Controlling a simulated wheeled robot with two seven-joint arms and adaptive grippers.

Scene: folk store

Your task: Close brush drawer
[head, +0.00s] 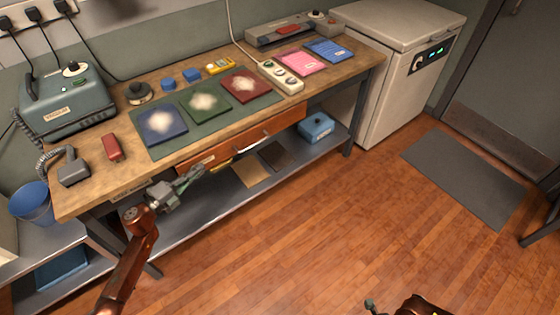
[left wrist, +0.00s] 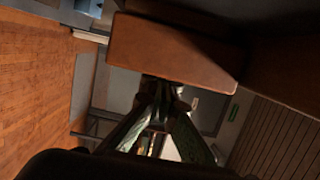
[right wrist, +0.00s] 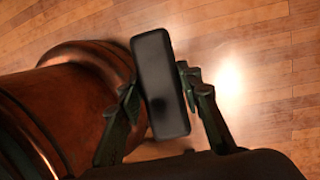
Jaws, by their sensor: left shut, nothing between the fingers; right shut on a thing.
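The drawer (head: 215,155) has an orange-brown wooden front with a metal handle and sits under the front edge of the workbench. How far it stands out is hard to tell. My left gripper (head: 193,177) is shut and empty, close to the left end of the drawer front. In the left wrist view a brown wooden panel (left wrist: 170,48), seemingly the drawer front, lies right at the closed fingertips (left wrist: 162,85); contact is unclear. My right gripper (right wrist: 158,88) is shut on a dark rounded block (right wrist: 160,80), above the floor. Any brush inside the drawer is hidden.
The workbench (head: 85,190) carries a green mat with three colored squares, a grey machine (head: 65,103) and a red device (head: 112,148). A lower shelf (head: 215,205) holds a blue box (head: 316,126). A white cabinet (head: 385,80) stands right. The floor in front is clear.

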